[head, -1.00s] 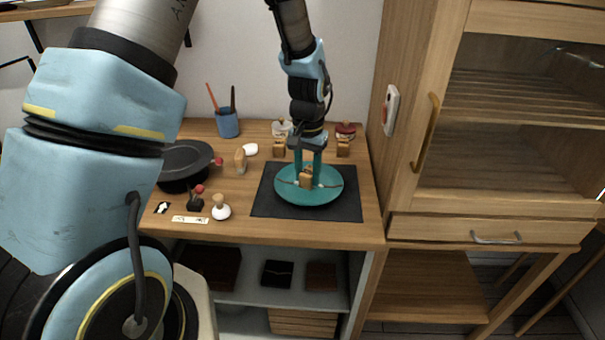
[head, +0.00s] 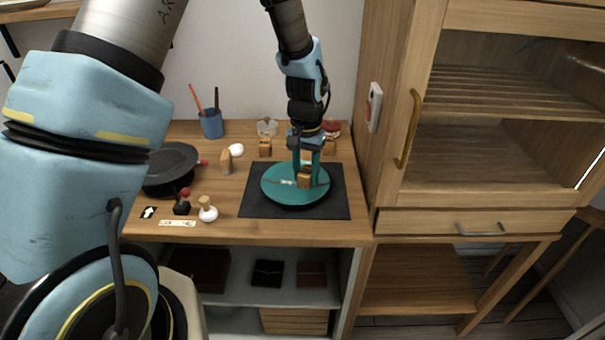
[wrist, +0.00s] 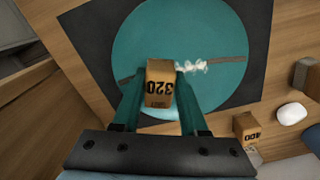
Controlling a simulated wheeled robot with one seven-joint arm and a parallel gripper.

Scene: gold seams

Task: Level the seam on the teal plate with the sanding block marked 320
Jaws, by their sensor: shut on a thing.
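The teal plate (head: 275,197) lies on a dark mat (head: 340,207) on the wooden bench. My gripper (head: 306,174) is over the right part of the plate, shut on the wooden sanding block (head: 304,181). In the wrist view the block (wrist: 160,83) shows "320" on its face, between my teal fingers. The seam on the plate shows as a dark line (wrist: 235,58) and a rough whitish stretch (wrist: 190,67) beside the block. The block sits over the seam line and hides part of it. Whether it presses on the plate is hard to tell.
A block marked 400 (wrist: 247,126) stands off the mat, near a white rounded object (wrist: 292,113). A black pan-like dish (head: 172,165), a blue cup (head: 211,124) with sticks and a white-bottomed, wooden-handled tool (head: 208,209) stand left. A tall wooden cabinet (head: 390,150) bounds the right.

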